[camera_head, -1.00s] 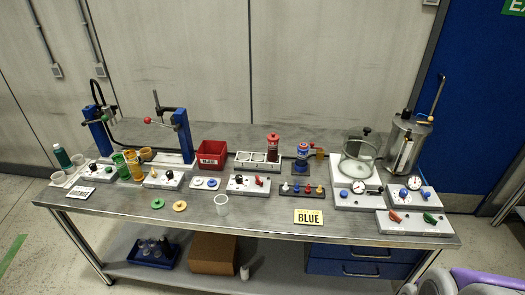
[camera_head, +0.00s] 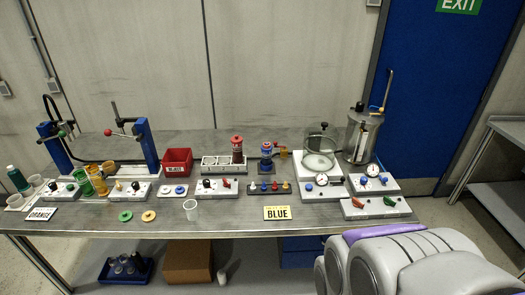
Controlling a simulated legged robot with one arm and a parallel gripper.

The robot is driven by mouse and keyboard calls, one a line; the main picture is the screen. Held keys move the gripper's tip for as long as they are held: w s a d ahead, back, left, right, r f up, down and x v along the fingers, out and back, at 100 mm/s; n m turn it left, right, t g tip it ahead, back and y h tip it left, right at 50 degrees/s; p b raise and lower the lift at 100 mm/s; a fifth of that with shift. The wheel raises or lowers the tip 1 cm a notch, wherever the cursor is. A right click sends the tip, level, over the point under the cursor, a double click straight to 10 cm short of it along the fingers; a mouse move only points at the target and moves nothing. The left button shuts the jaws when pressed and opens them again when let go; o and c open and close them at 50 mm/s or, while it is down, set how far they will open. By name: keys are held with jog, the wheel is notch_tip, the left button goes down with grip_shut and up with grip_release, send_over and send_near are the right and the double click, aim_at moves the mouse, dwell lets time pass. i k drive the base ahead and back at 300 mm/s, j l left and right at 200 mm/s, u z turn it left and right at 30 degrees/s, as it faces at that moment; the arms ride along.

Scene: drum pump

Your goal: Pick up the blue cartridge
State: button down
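The blue cartridge (camera_head: 266,150) stands upright near the middle back of the metal bench. It is a small blue cylinder with a pale and red label band, on a dark base. A red cartridge (camera_head: 237,148) stands upright to its left in a white rack (camera_head: 220,164). My gripper is not in view.
A red bin (camera_head: 177,159) stands left of the rack. A pressure vessel (camera_head: 363,135) and a glass chamber (camera_head: 319,158) stand to the right. A BLUE sign (camera_head: 277,213) and a clear cup (camera_head: 191,211) are near the front edge of the metal bench (camera_head: 235,222).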

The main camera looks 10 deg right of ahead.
aim_at(267, 156)
jog(key=i+u, duration=0.4)
jog(key=i, duration=0.8)
